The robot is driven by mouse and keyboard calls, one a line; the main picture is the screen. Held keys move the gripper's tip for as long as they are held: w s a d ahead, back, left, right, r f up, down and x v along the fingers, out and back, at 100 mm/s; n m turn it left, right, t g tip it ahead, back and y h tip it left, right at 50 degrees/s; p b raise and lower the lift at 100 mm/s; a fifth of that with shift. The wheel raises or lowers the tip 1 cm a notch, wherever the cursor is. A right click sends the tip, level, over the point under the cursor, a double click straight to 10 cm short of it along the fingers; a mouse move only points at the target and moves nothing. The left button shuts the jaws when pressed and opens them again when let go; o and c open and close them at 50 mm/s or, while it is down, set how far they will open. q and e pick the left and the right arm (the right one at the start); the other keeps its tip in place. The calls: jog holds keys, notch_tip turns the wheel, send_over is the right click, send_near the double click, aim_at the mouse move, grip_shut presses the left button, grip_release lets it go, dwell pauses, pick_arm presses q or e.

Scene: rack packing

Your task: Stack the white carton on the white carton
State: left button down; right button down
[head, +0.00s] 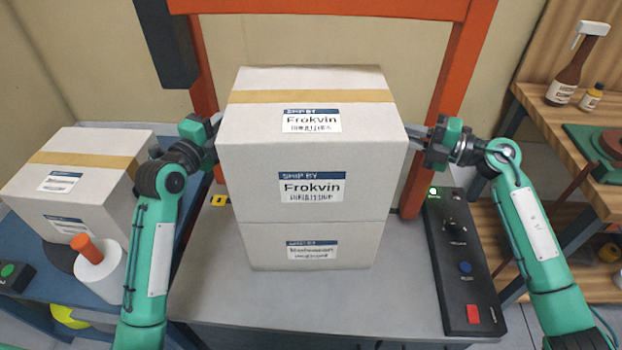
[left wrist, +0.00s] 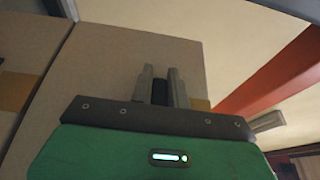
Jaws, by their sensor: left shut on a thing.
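The upper white carton (head: 310,185), with tan tape and "Frokvin" labels, sits upright over a lower white carton (head: 315,250) on the grey table. No clear gap shows between them; I cannot tell whether the upper one bears fully on the lower. My left gripper (head: 217,130) is shut on the upper carton at its left side. In the left wrist view its two fingers (left wrist: 161,85) are close together against the carton's side (left wrist: 115,65). My right gripper (head: 417,134) is at the upper carton's right side; its fingertips are too small to judge.
Another taped white carton (head: 95,190) is on the blue table at left, near a white roll (head: 98,270) with an orange top. A black button panel (head: 460,260) lies right of the stack. An orange frame (head: 455,90) stands behind. Wooden shelves (head: 545,110) with bottles are at right.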

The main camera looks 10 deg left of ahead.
pick_arm(q)
jog(key=shift+a+f, duration=0.1)
pick_arm(e)
jog(key=shift+f, duration=0.1)
pick_arm(q)
jog(key=c, duration=1.7)
grip_release()
jog(key=shift+f, duration=0.1)
pick_arm(e)
jog(key=c, duration=1.7)
grip_release()
jog(key=shift+f, duration=0.15)
pick_arm(q)
jog(key=o, duration=0.3)
jog(key=shift+s, duration=0.1)
pick_arm(e)
jog(key=o, duration=0.3)
jog(key=shift+s, duration=0.1)
pick_arm(q)
jog(key=shift+o, duration=0.2)
pick_arm(e)
jog(key=shift+o, duration=0.2)
pick_arm(q)
jog(key=shift+s, duration=0.1)
jog(key=v, duration=1.1)
jog(key=shift+s, duration=0.4)
pick_arm(e)
jog(key=v, duration=1.2)
